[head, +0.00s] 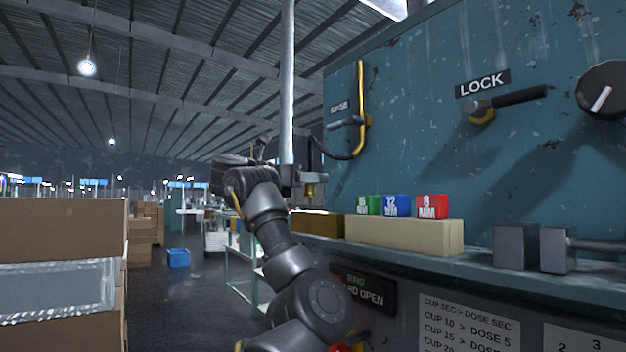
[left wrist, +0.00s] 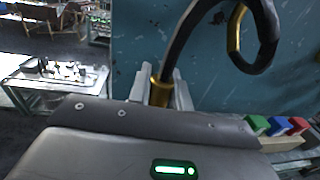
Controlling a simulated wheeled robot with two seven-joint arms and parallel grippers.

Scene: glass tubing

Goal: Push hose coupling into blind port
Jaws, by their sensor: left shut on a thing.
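My left gripper (head: 308,177) is raised beside the left end of the teal machine. It is shut on the brass hose coupling (head: 310,190), whose lower end shows under the fingers. In the left wrist view the coupling (left wrist: 160,92) sits between the two grey fingers, with the black hose (left wrist: 177,45) rising from it. In the head view the hose (head: 337,157) curves right to a yellow pipe (head: 362,95) on the panel. I cannot make out the blind port in either view. My right gripper is not in view.
A ledge (head: 480,268) runs along the machine. A pale block (head: 405,235) stands there, with green (head: 368,205), blue (head: 397,206) and red (head: 433,207) cubes. Two dark grey blocks (head: 515,247) sit further right. A LOCK lever (head: 505,100) projects above. Cardboard boxes (head: 60,232) stand left.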

